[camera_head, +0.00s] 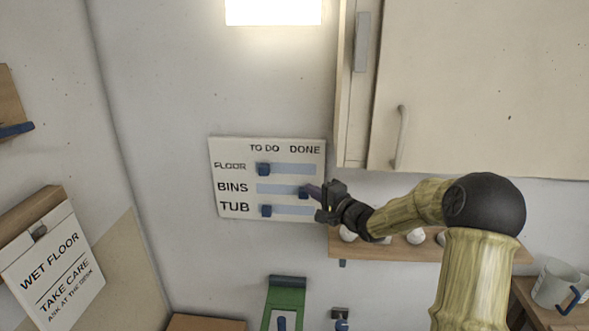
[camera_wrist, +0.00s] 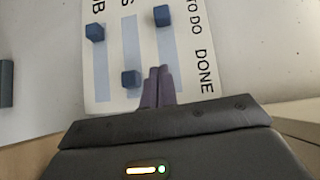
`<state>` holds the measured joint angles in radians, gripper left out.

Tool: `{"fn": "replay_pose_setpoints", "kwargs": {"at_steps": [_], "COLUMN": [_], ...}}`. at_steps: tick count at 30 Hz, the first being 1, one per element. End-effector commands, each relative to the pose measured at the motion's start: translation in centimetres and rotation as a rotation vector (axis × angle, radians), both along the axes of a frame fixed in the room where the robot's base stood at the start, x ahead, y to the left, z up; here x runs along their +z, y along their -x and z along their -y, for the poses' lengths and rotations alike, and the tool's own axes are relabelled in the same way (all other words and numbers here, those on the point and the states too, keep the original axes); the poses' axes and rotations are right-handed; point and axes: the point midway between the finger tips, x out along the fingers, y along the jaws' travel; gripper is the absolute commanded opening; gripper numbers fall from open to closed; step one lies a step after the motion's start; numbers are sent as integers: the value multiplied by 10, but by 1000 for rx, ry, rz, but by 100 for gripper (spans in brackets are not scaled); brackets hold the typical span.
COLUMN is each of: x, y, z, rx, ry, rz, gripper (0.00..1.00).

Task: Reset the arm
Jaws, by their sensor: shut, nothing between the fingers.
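My gripper (camera_head: 312,190) is at the end of my raised arm, in front of the right edge of the task board (camera_head: 232,147) on the wall. Its two fingers are together with nothing between them; they also show in the wrist view (camera_wrist: 157,86). The board has three rows with blue sliders. The FLOOR slider (camera_head: 263,169) and the TUB slider (camera_head: 266,211) are on the TO DO side. The BINS slider (camera_head: 305,192) is on the DONE side, close beside my fingertips. In the wrist view, the BINS slider (camera_wrist: 131,78) appears apart from the fingers.
A cabinet (camera_head: 470,90) hangs at upper right. Below it, a shelf (camera_head: 400,252) with pale objects lies behind my arm. A WET FLOOR sign (camera_head: 55,265) hangs at left. A green item (camera_head: 286,297) and a mug (camera_head: 553,285) are lower down. The wall left of the board is clear.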

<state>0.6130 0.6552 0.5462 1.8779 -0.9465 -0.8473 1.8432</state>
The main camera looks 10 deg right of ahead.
Motion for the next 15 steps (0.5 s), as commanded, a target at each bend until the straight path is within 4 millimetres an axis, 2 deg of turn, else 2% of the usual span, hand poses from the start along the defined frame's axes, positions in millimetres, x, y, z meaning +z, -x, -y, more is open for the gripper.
{"fn": "replay_pose_setpoints", "kwargs": {"at_steps": [5, 8, 11, 15], "x": [-25, -46, -64, -87], "y": [16, 35, 60, 104], "z": [-11, -12, -9, -2], "rx": [-49, -72, -75, -35], "ry": [244, 447, 648, 903], "rz": [-54, -110, -174, -273], "gripper": [0, 0, 0, 0]}}
